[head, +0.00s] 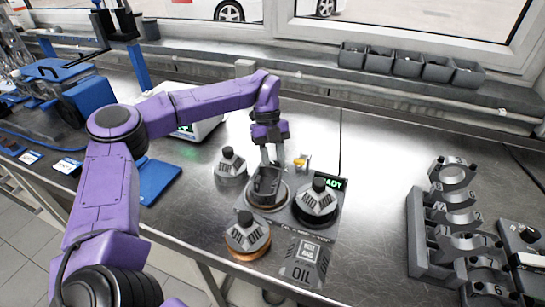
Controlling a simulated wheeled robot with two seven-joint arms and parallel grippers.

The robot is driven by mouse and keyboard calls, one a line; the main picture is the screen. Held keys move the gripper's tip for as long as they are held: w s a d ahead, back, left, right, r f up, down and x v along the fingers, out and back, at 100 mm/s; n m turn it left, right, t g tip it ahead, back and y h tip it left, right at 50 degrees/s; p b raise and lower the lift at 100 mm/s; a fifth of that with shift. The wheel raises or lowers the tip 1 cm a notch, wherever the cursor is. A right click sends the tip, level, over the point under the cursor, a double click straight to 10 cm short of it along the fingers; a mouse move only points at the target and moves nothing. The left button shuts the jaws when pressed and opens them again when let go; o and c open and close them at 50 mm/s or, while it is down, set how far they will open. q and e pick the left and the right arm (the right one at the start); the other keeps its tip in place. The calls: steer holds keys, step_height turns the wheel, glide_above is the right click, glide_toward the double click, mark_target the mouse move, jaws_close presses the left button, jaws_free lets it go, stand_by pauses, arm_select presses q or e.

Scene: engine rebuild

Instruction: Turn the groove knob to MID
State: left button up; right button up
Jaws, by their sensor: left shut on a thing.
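My left gripper (265,163) is shut on a dark grey piece (266,184) that stands on a round, brown-rimmed base in the middle of a grey panel (300,235). The jaws hide part of that piece. Black-topped grey knob-like units stand around it: one at the back left (230,163), one at the right (317,200), and one in front on a copper-coloured ring (247,236). My right gripper is out of view.
A plate marked OIL (304,260) is at the panel's front. A rack of grey bearing caps (455,225) and a dark box with a black knob (527,233) stand at the right. Grey bins (408,64) line the back ledge. Bench between panel and rack is clear.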

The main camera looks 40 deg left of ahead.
arm_select(q)
steer(key=shift+r+m+g+y+p, duration=0.3)
steer(key=shift+m+g+p, duration=0.1)
steer(key=shift+m+p, duration=0.7)
steer(key=m+y+p, duration=0.1)
steer(key=m, duration=0.1)
steer(key=shift+w+d+m+p, duration=0.1)
steer(key=shift+m+p, duration=0.3)
steer(key=shift+d+f+m+g+y+p, duration=0.1)
steer(key=shift+m+g+y+p, duration=0.35)
steer(key=shift+m, duration=0.7)
steer(key=shift+f+m+g+y+p, duration=0.15)
steer(key=shift+m+y+p, duration=0.2)
steer(key=shift+m+p, duration=0.55)
steer(key=shift+m, duration=0.45)
steer(key=o, duration=1)
steer(key=b+v, duration=0.2)
steer(key=v, duration=0.8)
steer(key=shift+r, duration=0.3)
